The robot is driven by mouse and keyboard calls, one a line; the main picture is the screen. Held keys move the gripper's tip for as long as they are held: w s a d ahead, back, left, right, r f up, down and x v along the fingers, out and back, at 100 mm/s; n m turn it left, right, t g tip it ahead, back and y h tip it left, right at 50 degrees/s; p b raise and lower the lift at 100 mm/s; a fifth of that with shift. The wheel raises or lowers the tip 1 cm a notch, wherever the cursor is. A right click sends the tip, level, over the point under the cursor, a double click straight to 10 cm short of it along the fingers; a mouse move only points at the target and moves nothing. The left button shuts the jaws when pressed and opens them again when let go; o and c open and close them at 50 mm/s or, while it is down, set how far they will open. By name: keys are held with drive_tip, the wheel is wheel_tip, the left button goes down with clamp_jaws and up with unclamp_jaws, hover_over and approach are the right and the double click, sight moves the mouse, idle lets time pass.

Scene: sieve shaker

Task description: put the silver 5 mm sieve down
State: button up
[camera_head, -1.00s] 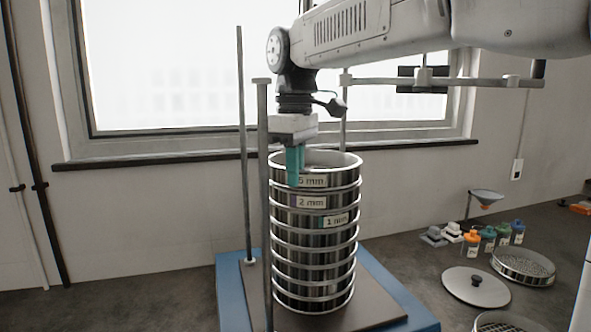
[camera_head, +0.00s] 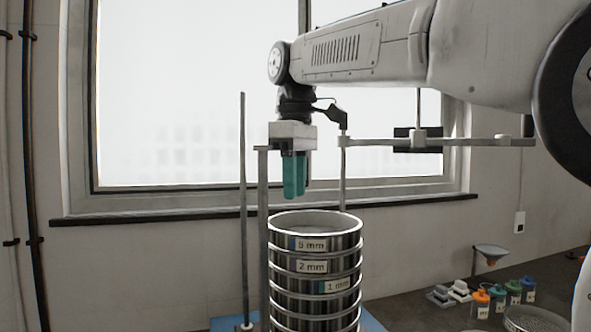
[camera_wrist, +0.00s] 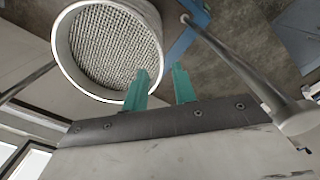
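The silver 5 mm sieve (camera_head: 343,242) sits level on top of the stack, above the sieves labelled 2 mm (camera_head: 345,263) and 1 mm (camera_head: 350,284). In the wrist view its round rim and wire mesh (camera_wrist: 108,47) show from above, and the mesh looks empty. My gripper (camera_head: 294,196) hangs above the stack's left rim, clear of it, with its teal fingers pointing down. In the wrist view the two fingers (camera_wrist: 160,78) stand apart with nothing between them. The lower part of the stack is cut off in the head view.
Shaker rods (camera_head: 244,210) stand left of and behind the stack, close to my gripper. A horizontal bar (camera_head: 470,141) runs to the right behind my arm.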

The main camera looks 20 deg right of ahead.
drive_tip(key=shift+r, duration=1.4)
drive_tip(key=s+d+f+m, duration=0.3)
drive_tip(key=s+f, duration=0.5)
drive_tip(key=f, duration=0.1)
drive_tip(key=s+d+f+m+t, duration=0.1)
drive_tip(key=s+d+f+m, duration=0.2)
drive_tip(key=s+f, duration=0.6)
drive_tip(key=s+d+f+m, duration=0.3)
drive_tip(key=s+f, duration=0.5)
drive_tip(key=f, duration=0.3)
drive_tip(key=shift+s+d+f+m, duration=0.2)
drive_tip(key=shift+s+d+m, duration=0.1)
drive_tip(key=shift+s+d, duration=0.1)
